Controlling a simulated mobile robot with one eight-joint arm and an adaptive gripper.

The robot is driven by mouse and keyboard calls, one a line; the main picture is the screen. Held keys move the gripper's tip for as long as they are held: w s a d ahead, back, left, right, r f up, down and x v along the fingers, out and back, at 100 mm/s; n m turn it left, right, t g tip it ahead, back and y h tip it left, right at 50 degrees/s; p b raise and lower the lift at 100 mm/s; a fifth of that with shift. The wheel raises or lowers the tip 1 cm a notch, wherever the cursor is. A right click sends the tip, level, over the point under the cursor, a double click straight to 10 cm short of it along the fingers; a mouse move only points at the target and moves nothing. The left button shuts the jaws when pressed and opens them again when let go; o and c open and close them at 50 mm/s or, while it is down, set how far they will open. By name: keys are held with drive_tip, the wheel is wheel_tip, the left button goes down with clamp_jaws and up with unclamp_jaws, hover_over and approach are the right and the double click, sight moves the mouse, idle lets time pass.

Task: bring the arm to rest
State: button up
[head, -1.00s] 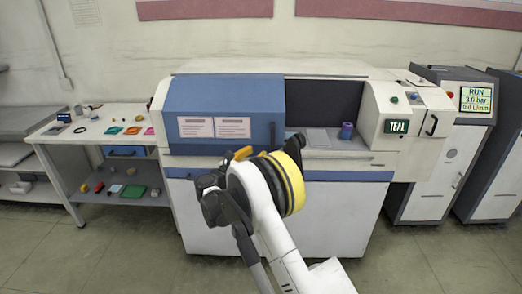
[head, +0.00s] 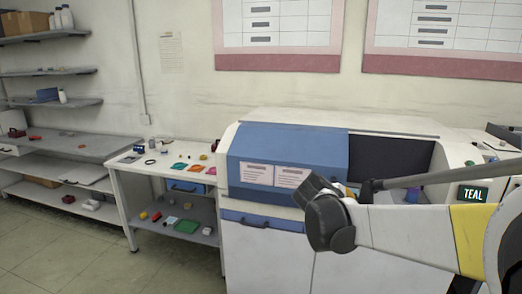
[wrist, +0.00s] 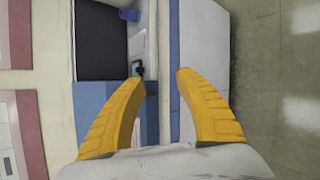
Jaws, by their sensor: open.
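My gripper (wrist: 160,74) shows in the wrist view as two yellow fingers spread apart, with nothing between them. The wrist view is turned sideways and looks toward the front of the blue and white machine (wrist: 92,103). In the head view my arm reaches in from the right edge, in front of the machine (head: 290,146). The gripper's fingers are mostly hidden there behind my dark wrist joint.
A side table (head: 124,158) with small coloured items stands left of the machine. Wall shelves (head: 48,72) are at far left. A purple cup (wrist: 128,14) stands in the machine's opening. The floor (head: 60,262) at front left is clear.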

drive_tip(key=s+a+f+m+y, duration=0.1)
drive_tip(key=s+m, duration=0.4)
drive_tip(key=s, duration=0.5)
drive_tip(key=s+a+f+m+y, duration=0.2)
drive_tip(key=s+a+m+y, duration=0.1)
drive_tip(key=s, duration=0.7)
drive_tip(key=s+a+f+m+y, duration=0.2)
drive_tip(key=s+m, duration=0.4)
drive_tip(key=s, duration=0.4)
drive_tip(key=shift+a+m+g+y, duration=0.3)
drive_tip(key=shift+a+g+y, duration=0.15)
drive_tip(key=shift+y, duration=0.55)
drive_tip(key=shift+s, duration=0.1)
